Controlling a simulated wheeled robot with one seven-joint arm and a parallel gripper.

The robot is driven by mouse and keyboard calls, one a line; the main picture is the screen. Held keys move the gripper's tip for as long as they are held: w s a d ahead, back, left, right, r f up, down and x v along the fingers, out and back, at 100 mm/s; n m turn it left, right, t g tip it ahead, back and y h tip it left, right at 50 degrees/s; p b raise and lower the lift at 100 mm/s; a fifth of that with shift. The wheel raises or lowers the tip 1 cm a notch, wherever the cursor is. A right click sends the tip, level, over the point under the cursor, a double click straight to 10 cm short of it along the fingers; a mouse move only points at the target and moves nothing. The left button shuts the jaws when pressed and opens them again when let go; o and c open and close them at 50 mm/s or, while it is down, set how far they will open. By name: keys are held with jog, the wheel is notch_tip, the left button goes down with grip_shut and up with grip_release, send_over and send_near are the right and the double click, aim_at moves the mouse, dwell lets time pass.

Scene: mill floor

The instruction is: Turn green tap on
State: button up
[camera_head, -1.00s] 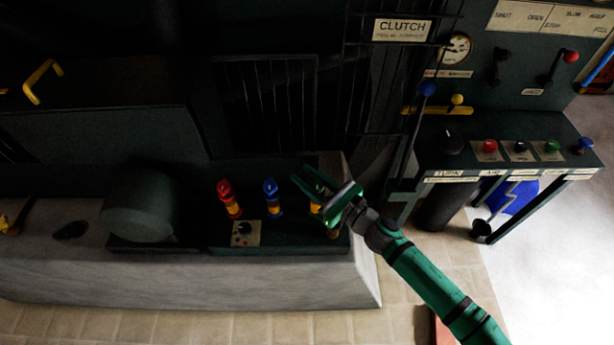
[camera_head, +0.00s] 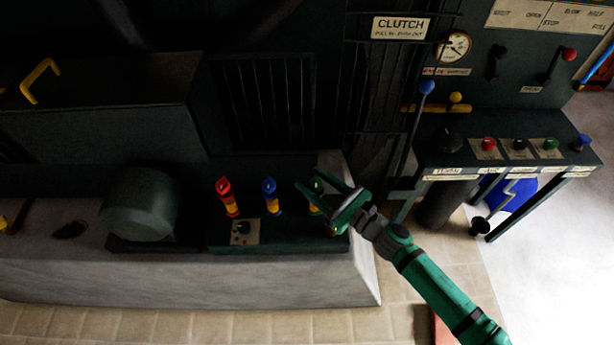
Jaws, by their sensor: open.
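The green tap (camera_head: 317,185) is the rightmost of three taps on a dark ledge at the machine's base. Its green top shows, while its lower part is partly hidden behind my gripper. My green gripper (camera_head: 318,205) is open, its two fingers pointing left at the tap. The fingers overlap the tap in the picture; I cannot tell whether they touch it. The red tap (camera_head: 228,197) and the blue tap (camera_head: 271,196) stand to its left, both with yellow bands.
A dark rounded housing (camera_head: 140,205) is at left. A blue-knobbed lever (camera_head: 425,88) and a control desk (camera_head: 505,150) with coloured buttons stand at right. Tiled floor lies in front.

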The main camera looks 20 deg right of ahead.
aim_at(321, 188)
jog(key=v, duration=0.7)
jog(key=shift+s+d, duration=0.2)
jog(key=shift+s, duration=0.1)
